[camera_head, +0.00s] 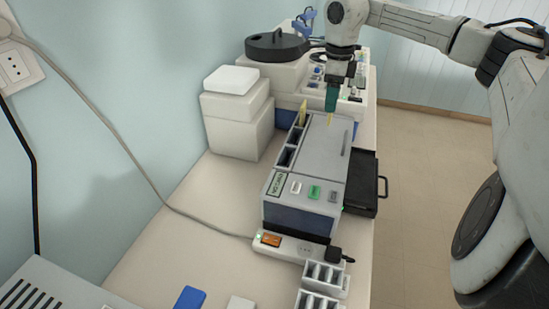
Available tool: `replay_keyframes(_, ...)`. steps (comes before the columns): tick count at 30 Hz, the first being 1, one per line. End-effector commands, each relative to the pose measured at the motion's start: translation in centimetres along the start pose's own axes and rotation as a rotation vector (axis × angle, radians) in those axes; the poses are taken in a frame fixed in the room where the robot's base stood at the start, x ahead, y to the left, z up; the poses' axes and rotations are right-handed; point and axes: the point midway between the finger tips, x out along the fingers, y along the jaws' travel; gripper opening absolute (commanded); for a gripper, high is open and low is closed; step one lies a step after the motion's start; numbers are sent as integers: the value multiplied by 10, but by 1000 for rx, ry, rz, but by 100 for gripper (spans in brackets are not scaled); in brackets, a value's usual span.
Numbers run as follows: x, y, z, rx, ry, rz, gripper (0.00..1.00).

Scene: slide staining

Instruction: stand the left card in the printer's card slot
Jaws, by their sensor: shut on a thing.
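My gripper (330,107) is shut on a small pale yellow card (329,119), held pointing down above the far part of the grey printer (318,155). Only a narrow part of the held card shows below the fingers. A dark narrow slot (346,143) runs along the right side of the printer's top. The held card is to the left of and beyond this slot in the picture; whether it touches the top is too small to tell. Another yellow card (303,112) stands upright at the far end of the dark compartments (289,146) along the printer's left side.
A black tray with a handle (363,185) projects from the printer's right side. A white box (236,115) stands left. A machine with a round black lid (277,45) is behind. White racks (322,280) and a blue block (189,298) lie in front. The left counter is mostly clear.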

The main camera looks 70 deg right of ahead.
Motion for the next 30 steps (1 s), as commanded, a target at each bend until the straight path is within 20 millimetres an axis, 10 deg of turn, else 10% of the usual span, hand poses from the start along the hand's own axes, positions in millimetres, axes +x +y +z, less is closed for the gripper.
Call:
replay_keyframes(12,44,62,66,-7,-1,3,34)
replay_keyframes(30,101,92,98,-4,0,2,34)
